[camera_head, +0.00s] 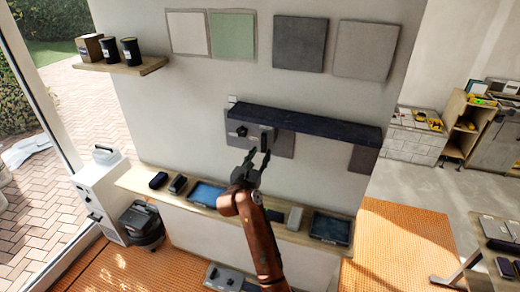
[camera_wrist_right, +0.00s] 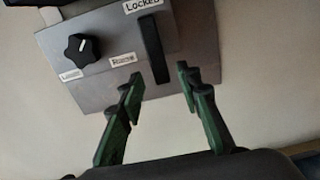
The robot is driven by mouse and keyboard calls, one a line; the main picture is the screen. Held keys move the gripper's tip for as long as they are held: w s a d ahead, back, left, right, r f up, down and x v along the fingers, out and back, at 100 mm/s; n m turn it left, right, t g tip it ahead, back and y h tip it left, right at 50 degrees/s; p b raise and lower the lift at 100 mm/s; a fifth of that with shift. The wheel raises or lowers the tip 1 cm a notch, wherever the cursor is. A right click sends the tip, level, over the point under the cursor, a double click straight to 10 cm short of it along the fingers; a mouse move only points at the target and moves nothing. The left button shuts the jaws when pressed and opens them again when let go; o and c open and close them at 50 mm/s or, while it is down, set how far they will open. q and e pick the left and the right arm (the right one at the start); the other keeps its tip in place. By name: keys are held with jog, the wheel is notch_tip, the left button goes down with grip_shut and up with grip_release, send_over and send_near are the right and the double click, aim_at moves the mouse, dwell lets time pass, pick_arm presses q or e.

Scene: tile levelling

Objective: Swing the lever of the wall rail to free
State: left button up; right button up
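The wall rail (camera_head: 318,124) is a long dark bar on the white wall in the head view. Under its left end is a grey plate (camera_wrist_right: 95,75) with a black knob (camera_wrist_right: 84,49) and an upright black lever (camera_wrist_right: 151,48). A label reading "Locked" (camera_wrist_right: 143,5) is above the lever. Smaller labels are near the knob, too blurred to read surely. My left gripper is out of view.
A wooden ledge (camera_head: 132,184) with dark boxes and trays runs along the wall below the rail. Sample tiles (camera_head: 299,43) hang above it. A small shelf (camera_head: 140,68) with dark cups is at upper left.

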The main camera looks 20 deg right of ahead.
jog(key=shift+x, duration=1.2)
jog(key=shift+c, duration=1.4)
grip_shut()
